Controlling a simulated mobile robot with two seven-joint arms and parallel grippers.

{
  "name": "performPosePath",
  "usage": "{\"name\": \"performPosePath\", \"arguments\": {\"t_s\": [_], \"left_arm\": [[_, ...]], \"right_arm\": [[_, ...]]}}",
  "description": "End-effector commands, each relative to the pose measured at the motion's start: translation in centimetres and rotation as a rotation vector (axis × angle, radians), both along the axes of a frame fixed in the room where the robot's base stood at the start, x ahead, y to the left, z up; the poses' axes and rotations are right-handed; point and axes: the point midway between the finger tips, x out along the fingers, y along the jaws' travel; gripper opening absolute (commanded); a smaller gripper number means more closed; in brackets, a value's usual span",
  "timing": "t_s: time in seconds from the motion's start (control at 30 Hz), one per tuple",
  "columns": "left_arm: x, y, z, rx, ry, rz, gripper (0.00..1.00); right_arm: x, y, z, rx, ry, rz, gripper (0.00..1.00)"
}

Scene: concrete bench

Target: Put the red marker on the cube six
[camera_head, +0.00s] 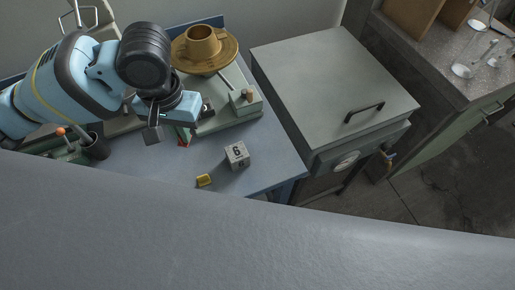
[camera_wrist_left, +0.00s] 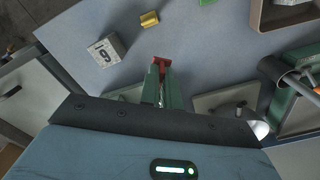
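The cube six (camera_head: 237,155) is a pale block with a black 6 on its top and side, standing on the blue-grey bench top. It also shows in the left wrist view (camera_wrist_left: 105,52). My right gripper is in neither view.
A yellow block (camera_head: 204,180) lies in front of the cube.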

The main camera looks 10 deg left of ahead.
Motion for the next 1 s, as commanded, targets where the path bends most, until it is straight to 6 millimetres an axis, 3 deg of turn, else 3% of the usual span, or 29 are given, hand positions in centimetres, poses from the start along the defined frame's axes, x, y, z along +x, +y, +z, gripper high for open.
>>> {"name": "performPosePath", "arguments": {"t_s": [0.2,0.37,1.0], "left_arm": [[0.0,-0.3,0.0,-0.001,0.001,-0.032,0.0],[-0.1,-1.7,-0.3,-0.007,0.005,-0.224,0.0],[-2.1,-11.5,-1.7,-0.035,0.006,-1.643,0.0]], "right_arm": [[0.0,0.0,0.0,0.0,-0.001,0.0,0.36],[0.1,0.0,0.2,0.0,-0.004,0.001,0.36],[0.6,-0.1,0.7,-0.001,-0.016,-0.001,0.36]]}}
